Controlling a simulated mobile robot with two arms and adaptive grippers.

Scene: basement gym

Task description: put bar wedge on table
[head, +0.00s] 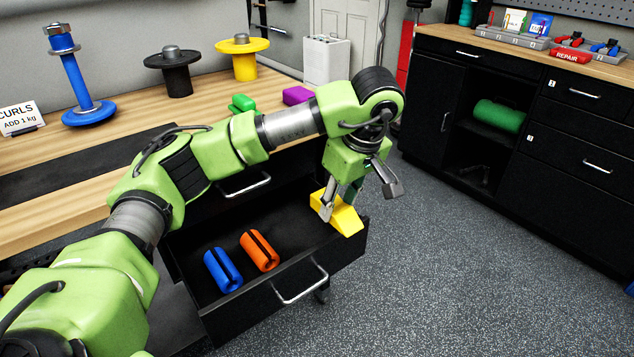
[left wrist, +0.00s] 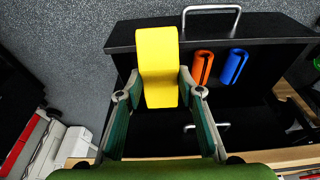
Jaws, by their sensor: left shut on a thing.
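The yellow bar wedge (head: 347,217) is in my left gripper (head: 340,207), at the right end of the open black drawer in the head view. The left wrist view shows the wedge (left wrist: 157,65) between the two fingers (left wrist: 157,92), which are shut on it. Its far end reaches over the drawer's front edge. The wooden table (head: 120,117) is behind the drawer, at the left and middle of the head view. My right gripper is in neither view.
The open drawer (head: 235,312) holds a blue grip (head: 222,270) and an orange grip (head: 259,251). On the table are a green block (head: 241,103), a purple block (head: 297,95) and several weight stands. Bare wood shows in the table's middle. A black cabinet (head: 560,150) stands at right.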

